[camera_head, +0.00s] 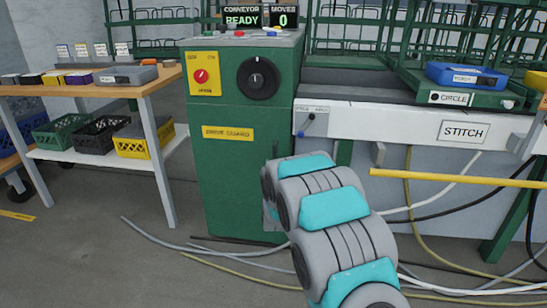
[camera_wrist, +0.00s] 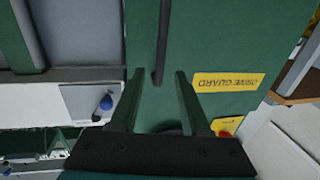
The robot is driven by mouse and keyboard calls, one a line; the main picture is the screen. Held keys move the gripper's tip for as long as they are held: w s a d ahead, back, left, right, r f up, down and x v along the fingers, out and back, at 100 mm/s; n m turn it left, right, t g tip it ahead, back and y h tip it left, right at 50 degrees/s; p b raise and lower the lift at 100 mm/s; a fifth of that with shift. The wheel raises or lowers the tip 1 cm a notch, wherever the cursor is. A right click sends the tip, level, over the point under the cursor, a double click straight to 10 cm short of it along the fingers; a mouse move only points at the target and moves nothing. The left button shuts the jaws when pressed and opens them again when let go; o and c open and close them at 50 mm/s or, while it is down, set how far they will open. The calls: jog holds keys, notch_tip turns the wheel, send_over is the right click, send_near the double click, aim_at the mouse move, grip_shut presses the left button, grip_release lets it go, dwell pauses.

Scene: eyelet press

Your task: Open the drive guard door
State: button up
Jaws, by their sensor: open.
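The drive guard door is the front of the green cabinet (camera_head: 225,170) in the head view, marked by a yellow DRIVE GUARD label (camera_head: 227,134). The label also shows in the wrist view (camera_wrist: 228,82), right of my fingers. The green face looks flush, with no visible opening. My gripper (camera_wrist: 157,100) is open, its two dark green fingers apart and pointing at the green face. A dark narrow strip (camera_wrist: 163,40) runs down toward the space between the fingertips. My arm hides the cabinet's lower right and my gripper in the head view.
A yellow panel with a red knob (camera_head: 201,77) and a black dial (camera_head: 258,78) sit above the label. A small blue-knobbed lever (camera_head: 308,119) is to the right. A wooden-topped table (camera_head: 160,78) stands left. Hoses (camera_head: 160,235) cross the floor.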

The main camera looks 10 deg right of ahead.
aim_at(274, 157)
jog(key=shift+w+d+f, duration=0.1)
jog(key=shift+w+d, duration=0.1)
jog(key=shift+w, duration=1.4)
jog(key=shift+w+d+f, duration=0.1)
jog(key=shift+w+d, duration=0.1)
jog(key=shift+w, duration=1.35)
jog(key=shift+r, duration=0.1)
grip_shut()
